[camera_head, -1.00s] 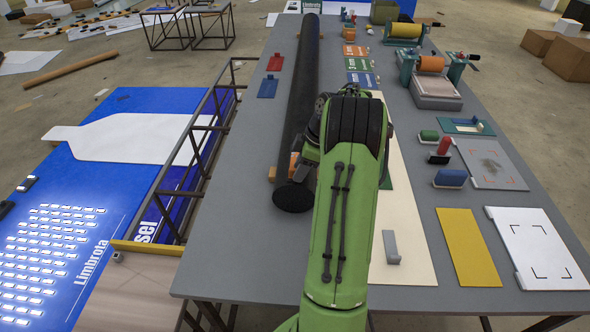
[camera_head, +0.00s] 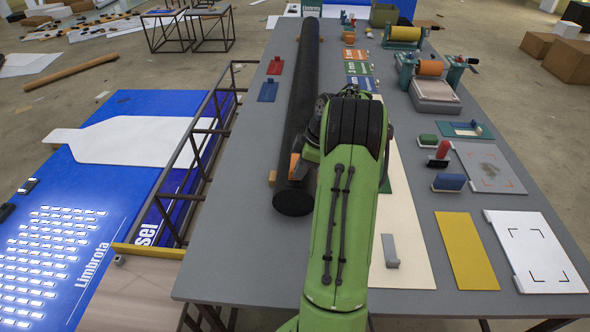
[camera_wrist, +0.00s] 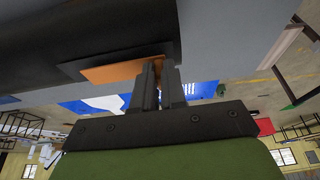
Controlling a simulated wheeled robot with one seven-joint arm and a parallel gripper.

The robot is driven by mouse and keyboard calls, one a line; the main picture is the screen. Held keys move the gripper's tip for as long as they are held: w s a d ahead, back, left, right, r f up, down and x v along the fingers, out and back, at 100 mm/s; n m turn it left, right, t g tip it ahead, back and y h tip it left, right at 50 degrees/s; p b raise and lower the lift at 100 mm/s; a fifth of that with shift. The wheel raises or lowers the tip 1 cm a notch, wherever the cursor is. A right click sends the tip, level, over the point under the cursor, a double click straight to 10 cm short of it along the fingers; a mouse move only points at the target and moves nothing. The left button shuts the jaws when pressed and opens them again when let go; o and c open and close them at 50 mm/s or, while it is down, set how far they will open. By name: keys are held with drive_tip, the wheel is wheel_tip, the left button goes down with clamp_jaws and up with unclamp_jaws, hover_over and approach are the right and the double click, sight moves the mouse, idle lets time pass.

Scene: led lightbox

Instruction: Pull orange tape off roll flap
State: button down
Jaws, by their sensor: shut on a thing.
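The long black roll (camera_head: 298,95) lies lengthwise on the grey table, its round near end toward me. A small piece of orange tape (camera_head: 294,166) shows on the roll's right side, beside my gripper. In the wrist view, the orange tape (camera_wrist: 112,70) lies flat across the edge of a dark flap (camera_wrist: 75,68) on the roll (camera_wrist: 60,35). My gripper (camera_wrist: 160,72) is shut on the tape's right end there. The fingertips hide part of that end.
A yellow sheet (camera_head: 466,250) and a white board (camera_head: 535,250) lie at the right. A grey block (camera_head: 390,250) stands on a cream sheet (camera_head: 405,225). Hand rollers and a blue-handled block (camera_head: 449,181) stand farther right. The table left of the roll is mostly clear.

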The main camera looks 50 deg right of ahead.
wheel_tip(320, 180, up, 8)
drive_tip(key=w+d+p, duration=0.1)
drive_tip(key=p, duration=0.7)
drive_tip(key=shift+w+f, duration=0.25)
drive_tip(key=shift+w, duration=0.1)
wheel_tip(320, 180, up, 6)
drive_tip(key=p, duration=0.2)
drive_tip(key=shift+f+p, duration=0.15)
drive_tip(key=shift+p, duration=0.15)
drive_tip(key=shift+f, duration=0.1)
